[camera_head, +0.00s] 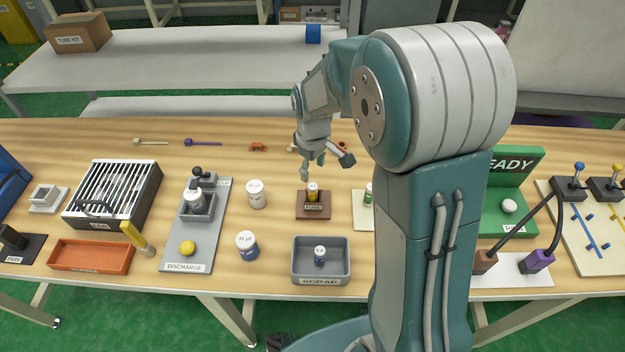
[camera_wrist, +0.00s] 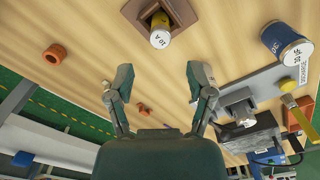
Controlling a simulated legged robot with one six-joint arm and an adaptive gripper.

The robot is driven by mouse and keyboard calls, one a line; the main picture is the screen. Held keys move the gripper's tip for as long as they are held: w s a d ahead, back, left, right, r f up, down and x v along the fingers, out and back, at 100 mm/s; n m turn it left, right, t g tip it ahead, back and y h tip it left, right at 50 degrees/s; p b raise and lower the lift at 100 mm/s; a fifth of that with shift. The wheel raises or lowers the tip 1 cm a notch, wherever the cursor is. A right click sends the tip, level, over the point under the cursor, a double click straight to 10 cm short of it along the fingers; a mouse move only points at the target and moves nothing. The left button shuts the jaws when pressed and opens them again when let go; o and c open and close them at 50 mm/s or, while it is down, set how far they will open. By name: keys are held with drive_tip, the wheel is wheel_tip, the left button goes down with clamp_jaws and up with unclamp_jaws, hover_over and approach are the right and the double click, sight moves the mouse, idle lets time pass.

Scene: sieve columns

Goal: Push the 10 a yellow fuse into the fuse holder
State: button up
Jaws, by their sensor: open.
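The yellow fuse (camera_head: 313,187) stands upright in the brown fuse holder (camera_head: 313,212) on the table, in the middle of the head view. In the wrist view the fuse (camera_wrist: 160,33) shows its white end marked "10 A", and it sits within the square opening of the holder (camera_wrist: 187,12). How deep it sits I cannot tell. My gripper (camera_head: 325,168) is open and empty, above and a little behind the holder. In the wrist view the two spread fingertips of my gripper (camera_wrist: 160,76) have only table between them, with the fuse beyond them.
A grey scrap bin (camera_head: 295,270) with a small blue can stands in front of the holder. Two white-topped cans (camera_head: 256,194) (camera_head: 246,246) and the discharge plate (camera_head: 187,266) lie to its left. My arm hides part of the table to the right. Small orange parts (camera_head: 257,147) lie behind.

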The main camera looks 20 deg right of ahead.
sight(313, 186)
drive_tip(key=s+r+m+t, duration=0.25)
drive_tip(key=s+r, duration=0.65)
drive_tip(key=r, duration=0.5)
drive_tip(key=s+r+m+t, duration=0.3)
drive_tip(key=s+m, duration=0.1)
drive_tip(key=s, duration=0.8)
drive_tip(key=shift+m, duration=0.35)
